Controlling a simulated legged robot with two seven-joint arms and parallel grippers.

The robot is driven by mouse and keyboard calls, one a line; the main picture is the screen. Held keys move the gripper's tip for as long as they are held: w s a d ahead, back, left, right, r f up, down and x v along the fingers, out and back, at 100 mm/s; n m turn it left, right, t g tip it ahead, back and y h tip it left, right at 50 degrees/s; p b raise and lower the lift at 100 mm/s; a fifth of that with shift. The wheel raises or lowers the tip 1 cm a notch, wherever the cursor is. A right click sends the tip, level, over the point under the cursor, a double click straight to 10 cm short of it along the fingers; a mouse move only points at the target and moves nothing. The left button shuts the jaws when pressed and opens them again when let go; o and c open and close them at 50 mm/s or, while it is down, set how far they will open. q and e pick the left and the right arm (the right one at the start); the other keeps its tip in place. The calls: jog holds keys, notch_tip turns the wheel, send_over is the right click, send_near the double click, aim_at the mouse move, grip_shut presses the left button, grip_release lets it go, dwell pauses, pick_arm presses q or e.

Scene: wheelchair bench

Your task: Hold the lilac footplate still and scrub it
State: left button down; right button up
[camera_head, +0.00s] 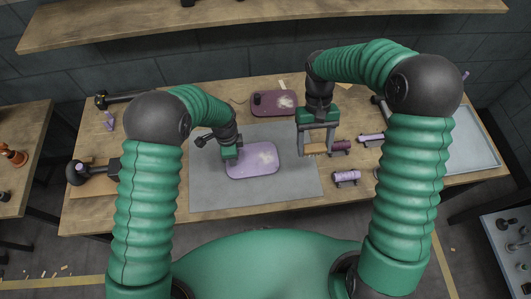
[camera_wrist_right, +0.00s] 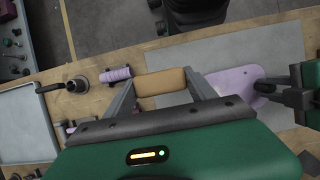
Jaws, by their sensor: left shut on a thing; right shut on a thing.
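The lilac footplate (camera_head: 253,168) lies flat on the grey mat (camera_head: 213,192), with a pale smear on its upper right part. My left gripper (camera_head: 230,156) is shut on the footplate's left edge; it also shows at the right of the right wrist view (camera_wrist_right: 268,88), by the footplate (camera_wrist_right: 234,80). My right gripper (camera_head: 315,152) is shut on a tan block, seemingly a brush (camera_wrist_right: 160,82), which spans its two fingers. It holds the block to the right of the footplate, apart from it. The block's underside is hidden.
A dark mauve footplate (camera_head: 270,108) with a pale smear lies behind the mat. A grey tray (camera_head: 472,145) is at the bench's right end. The mat's front is clear.

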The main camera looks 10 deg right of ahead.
jog(key=shift+a, duration=0.1)
jog(key=w+a+f+m+y, duration=0.3)
jog(key=w+a+f+m, duration=0.1)
jog(key=a+f+m, duration=0.3)
jog(key=m+t+y, duration=0.1)
jog(key=m+t, duration=0.2)
jog(key=m, duration=0.4)
send_over(267, 161)
jog(key=w+d, duration=0.2)
jog(key=x, duration=0.3)
jog(key=shift+d, duration=0.3)
jog(key=shift+w+a+f+m, duration=0.1)
jog(key=shift+f+m, duration=0.2)
jog(key=shift+m, duration=0.2)
jog(key=shift+f, duration=1.75)
jog(key=shift+f, duration=0.5)
jog(key=shift+s, duration=0.75)
